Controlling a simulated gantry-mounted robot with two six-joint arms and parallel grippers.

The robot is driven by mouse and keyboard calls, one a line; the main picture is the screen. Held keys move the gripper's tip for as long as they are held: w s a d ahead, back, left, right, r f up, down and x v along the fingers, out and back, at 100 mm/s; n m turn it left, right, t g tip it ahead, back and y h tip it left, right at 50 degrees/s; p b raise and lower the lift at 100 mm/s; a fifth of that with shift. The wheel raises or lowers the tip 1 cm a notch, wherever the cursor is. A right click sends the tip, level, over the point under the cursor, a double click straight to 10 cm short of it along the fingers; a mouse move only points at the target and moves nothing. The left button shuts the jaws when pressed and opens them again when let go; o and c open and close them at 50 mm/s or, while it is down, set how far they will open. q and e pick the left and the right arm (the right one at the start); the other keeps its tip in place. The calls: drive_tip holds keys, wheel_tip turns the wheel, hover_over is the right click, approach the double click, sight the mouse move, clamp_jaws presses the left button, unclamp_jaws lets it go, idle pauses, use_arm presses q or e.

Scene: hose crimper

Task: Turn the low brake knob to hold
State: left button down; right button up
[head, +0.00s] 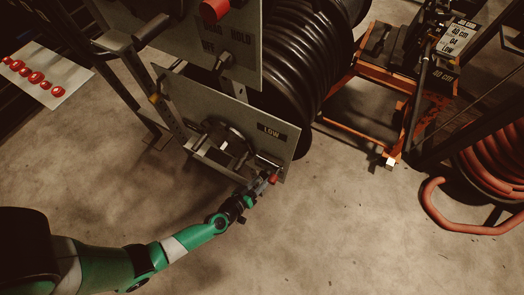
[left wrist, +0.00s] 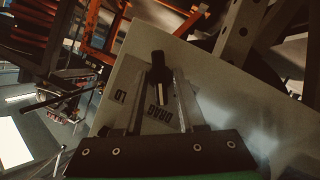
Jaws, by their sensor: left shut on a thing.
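The low panel (head: 230,108) is a tilted grey plate marked LOW, below the upper panel in the head view. My left gripper (head: 264,180) reaches its lower right edge from below. In the left wrist view, the low brake knob (left wrist: 158,66) is black with a pale stripe. It sits between the two fingers of my left gripper (left wrist: 157,88), which is shut on it. The HOLD mark and the knob's exact setting cannot be made out. My right gripper is not in view.
The upper panel (head: 240,40) carries another black knob (head: 222,61) with OFF and HOLD marks, and a red knob (head: 213,11). A black hose reel (head: 300,75) stands behind. An orange frame (head: 345,132) and a red hose coil (head: 490,165) are right. Floor in front is clear.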

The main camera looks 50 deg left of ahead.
use_arm(q)
drive_tip(key=shift+w+d+r+m+g+y+p, duration=0.1)
drive_tip(key=shift+r+m+g+y+p, duration=0.15)
drive_tip(key=shift+m+p, duration=0.8)
drive_tip(key=shift+d+r+m+g+y+p, duration=0.15)
drive_tip(key=shift+m+y+p, duration=0.15)
drive_tip(key=shift+p, duration=1.5)
drive_tip(key=shift+f+m+g+y+p, duration=0.1)
drive_tip(key=shift+m+g+y+p, duration=0.2)
drive_tip(key=shift+m+y+p, duration=0.25)
drive_tip(key=m+y, duration=0.1)
drive_tip(key=m, duration=0.1)
drive_tip(key=m+y+b, duration=0.1)
drive_tip(key=m, duration=0.1)
drive_tip(key=shift+f+g+y, duration=0.3)
drive_tip(key=shift+g, duration=0.1)
drive_tip(key=shift+m, duration=0.3)
drive_tip(key=c, duration=0.8)
unclamp_jaws()
